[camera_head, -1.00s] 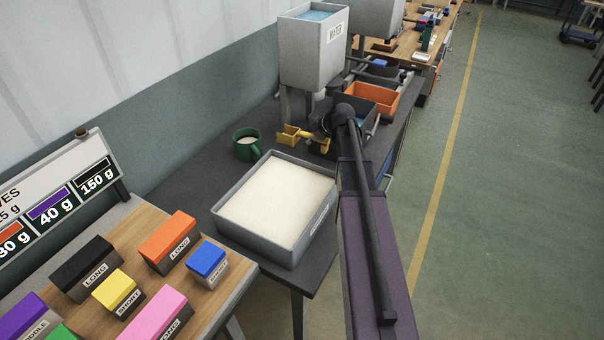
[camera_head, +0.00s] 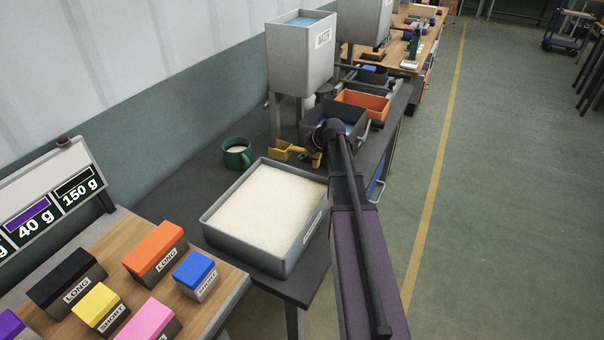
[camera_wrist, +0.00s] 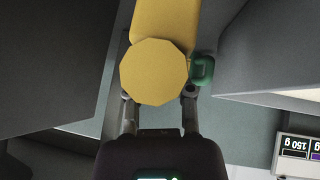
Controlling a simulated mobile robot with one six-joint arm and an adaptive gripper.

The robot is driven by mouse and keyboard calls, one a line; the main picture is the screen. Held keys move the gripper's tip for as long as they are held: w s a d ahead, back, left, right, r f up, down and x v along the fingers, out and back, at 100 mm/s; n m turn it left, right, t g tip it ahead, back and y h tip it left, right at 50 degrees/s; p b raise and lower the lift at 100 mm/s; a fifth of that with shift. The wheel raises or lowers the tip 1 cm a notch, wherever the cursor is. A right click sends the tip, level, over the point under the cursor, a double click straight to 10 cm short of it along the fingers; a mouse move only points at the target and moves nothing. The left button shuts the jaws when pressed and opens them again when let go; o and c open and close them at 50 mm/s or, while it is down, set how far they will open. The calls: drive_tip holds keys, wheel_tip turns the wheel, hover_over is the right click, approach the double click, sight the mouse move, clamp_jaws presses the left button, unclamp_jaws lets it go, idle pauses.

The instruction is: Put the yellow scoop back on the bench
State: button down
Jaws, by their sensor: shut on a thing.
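The yellow scoop (camera_head: 284,151) is in my gripper, low over the dark bench (camera_head: 190,185) or on it; I cannot tell which. It lies behind the tray of white powder and right of the green mug. My gripper (camera_head: 317,157) is partly hidden by my arm in the head view. In the wrist view the scoop's round yellow handle end (camera_wrist: 154,72) sits between the two fingers of my gripper (camera_wrist: 159,100), which are shut on it. The scoop's far part runs out of the top of that view.
The grey tray of white powder (camera_head: 307,237) stands just in front. A water tank (camera_head: 300,55) stands behind. A dark bin and an orange bin (camera_head: 362,103) are to the right. Bare bench lies left.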

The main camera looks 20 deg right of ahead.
drive_tip(key=shift+f+b, duration=1.15)
drive_tip(key=shift+f, duration=0.4)
drive_tip(key=shift+f+b, duration=1.9)
drive_tip(key=shift+f, duration=0.1)
drive_tip(key=shift+c, duration=2.4)
unclamp_jaws()
drive_tip(key=shift+r, duration=0.25)
